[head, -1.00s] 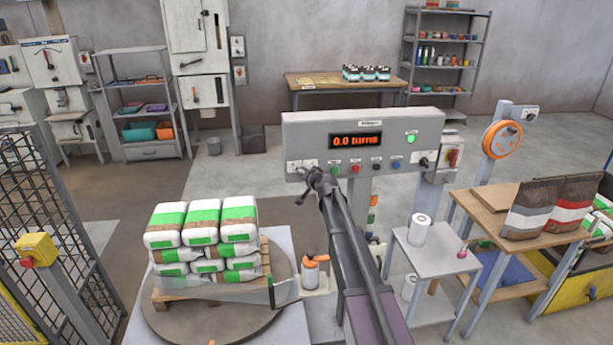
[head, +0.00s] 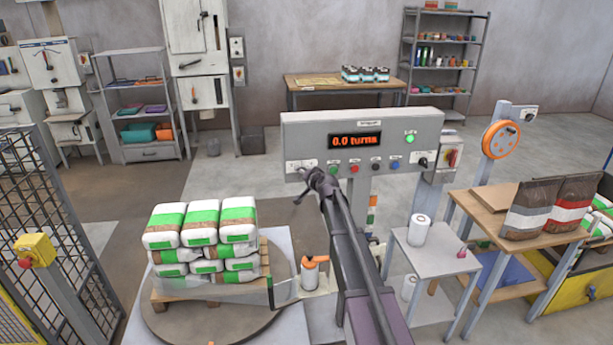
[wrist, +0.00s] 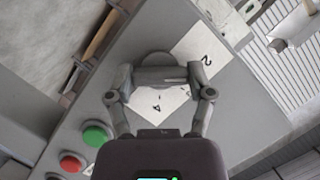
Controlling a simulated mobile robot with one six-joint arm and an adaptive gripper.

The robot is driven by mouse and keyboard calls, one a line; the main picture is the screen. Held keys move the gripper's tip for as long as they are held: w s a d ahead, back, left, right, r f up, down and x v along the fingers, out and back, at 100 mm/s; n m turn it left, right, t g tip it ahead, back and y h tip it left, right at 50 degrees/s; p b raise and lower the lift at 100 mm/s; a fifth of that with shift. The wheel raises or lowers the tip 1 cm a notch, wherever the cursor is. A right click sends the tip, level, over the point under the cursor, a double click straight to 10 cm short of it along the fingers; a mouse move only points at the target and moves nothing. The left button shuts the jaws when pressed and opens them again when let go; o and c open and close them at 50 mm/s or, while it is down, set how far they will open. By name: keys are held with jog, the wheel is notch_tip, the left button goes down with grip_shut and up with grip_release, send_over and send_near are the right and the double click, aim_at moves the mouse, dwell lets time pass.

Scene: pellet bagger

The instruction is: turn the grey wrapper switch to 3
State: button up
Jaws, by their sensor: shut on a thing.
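The grey wrapper switch (wrist: 155,57) is on the left end of the grey control panel (head: 440,130), over a white label (wrist: 192,65). In the wrist view a 2 and a 4 can be read on the label; other marks are partly covered. My gripper (wrist: 160,76) is shut on the switch's knob, one finger at each side. In the head view my gripper (head: 307,174) is at the panel's lower left and hides the switch. The exact number the switch points to cannot be told. The panel's display (head: 355,141) reads 0.0 turns.
Green and red buttons (wrist: 95,135) sit close beside my gripper on the panel. A pallet of bags (head: 203,235) stands on the turntable (head: 185,325) at the lower left. A small grey table (head: 437,258) stands at the right below the panel.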

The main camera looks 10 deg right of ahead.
jog(key=m+b, duration=0.1)
jog(key=m+t+y+b, duration=0.1)
jog(key=m, duration=0.1)
jog(key=shift+f+m+y+b, duration=0.2)
jog(key=shift+m+y+b, duration=0.1)
jog(key=shift+w+r+m+t+y+b, duration=0.1)
jog(key=shift+m+t+y+b, duration=0.2)
jog(key=shift+m+b, duration=0.4)
jog(key=shift+r+m+t+y+b, duration=0.1)
jog(key=shift+m+t+y+b, duration=0.25)
jog(key=shift+m, duration=0.65)
jog(key=o, duration=1.1)
jog(key=shift+a, duration=0.1)
jog(key=v, duration=1.2)
